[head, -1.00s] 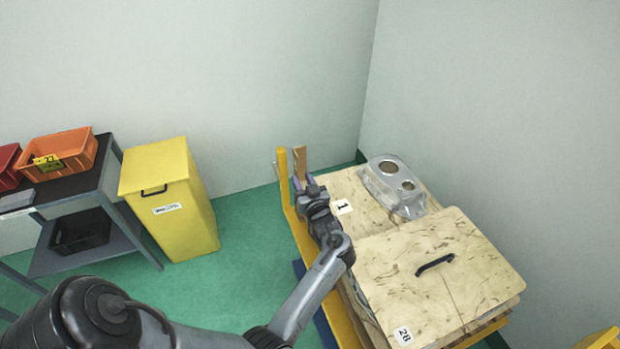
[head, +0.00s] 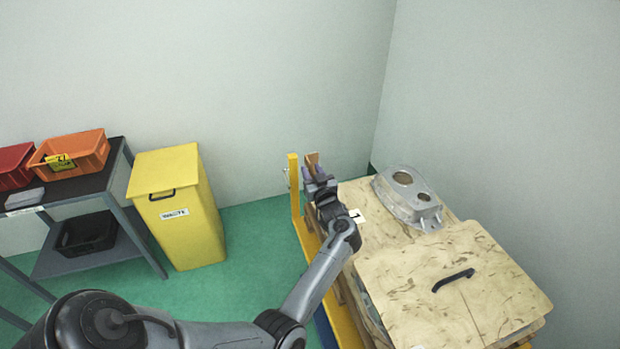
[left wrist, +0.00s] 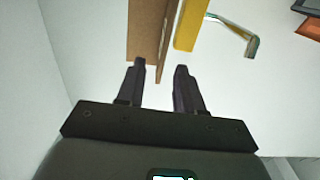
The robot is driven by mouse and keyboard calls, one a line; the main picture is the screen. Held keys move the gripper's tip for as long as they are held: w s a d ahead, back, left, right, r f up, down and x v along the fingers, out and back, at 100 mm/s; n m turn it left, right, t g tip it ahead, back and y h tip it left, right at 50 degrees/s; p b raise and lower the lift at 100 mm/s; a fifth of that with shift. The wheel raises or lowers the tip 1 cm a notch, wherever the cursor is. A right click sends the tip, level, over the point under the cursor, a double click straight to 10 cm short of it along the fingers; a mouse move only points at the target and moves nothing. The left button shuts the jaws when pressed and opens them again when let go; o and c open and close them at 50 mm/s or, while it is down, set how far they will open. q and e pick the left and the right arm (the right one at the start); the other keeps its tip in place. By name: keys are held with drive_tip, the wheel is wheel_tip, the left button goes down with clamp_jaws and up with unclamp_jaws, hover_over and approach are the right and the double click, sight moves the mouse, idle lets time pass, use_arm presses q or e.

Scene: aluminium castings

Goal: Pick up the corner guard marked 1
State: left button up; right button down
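A brown corner guard (head: 312,159) stands upright at the far left corner of the plywood stack, beside a yellow post. I cannot read a mark on the guard itself. A white label marked 1 (head: 357,216) lies on the plywood nearby. My left gripper (head: 320,178) is at the guard's upper part and hides what is below. In the left wrist view the guard (left wrist: 147,30) reaches down to the fingertips. The left gripper (left wrist: 160,70) is open there, and one thin edge of the guard lies in line with the gap. My right gripper is not in view.
The yellow post (head: 294,185) stands close to the left gripper. A silver casting (head: 405,195) lies on the plywood (head: 385,235), behind a plywood lid (head: 420,285) with a black handle. A yellow bin (head: 180,215) and a shelf with trays stand left.

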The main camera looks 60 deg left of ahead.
sight(309, 166)
use_arm(q)
drive_tip(key=x, duration=0.3)
drive_tip(key=shift+a+b, duration=0.2)
drive_tip(key=shift+b, duration=0.15)
drive_tip(key=shift+c, duration=0.4)
clamp_jaws()
